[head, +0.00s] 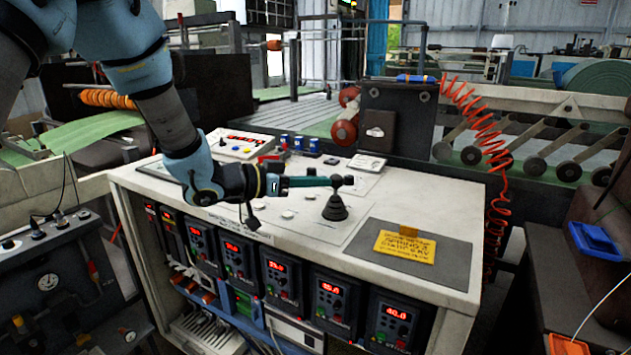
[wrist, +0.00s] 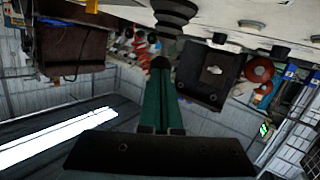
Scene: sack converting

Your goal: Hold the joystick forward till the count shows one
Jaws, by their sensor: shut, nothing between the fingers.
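The joystick (head: 335,207) stands on the white console top, with a ribbed black boot and a dark knob. In the head view its knob sits slightly right of the boot. My gripper (head: 331,182) is shut and empty, its green fingers reaching in level from the left at knob height. The fingertips meet the knob in the picture; I cannot tell if they press on it. In the wrist view the boot (wrist: 174,14) is at the top, beyond the shut fingers (wrist: 156,95).
Several red-digit controllers (head: 280,275) line the console front. A yellow label (head: 405,246) lies on a dark plate at right. A black box (head: 395,120) stands behind the joystick, with a coiled red hose (head: 495,150) beside it. Blue switches (head: 298,142) sit behind my gripper.

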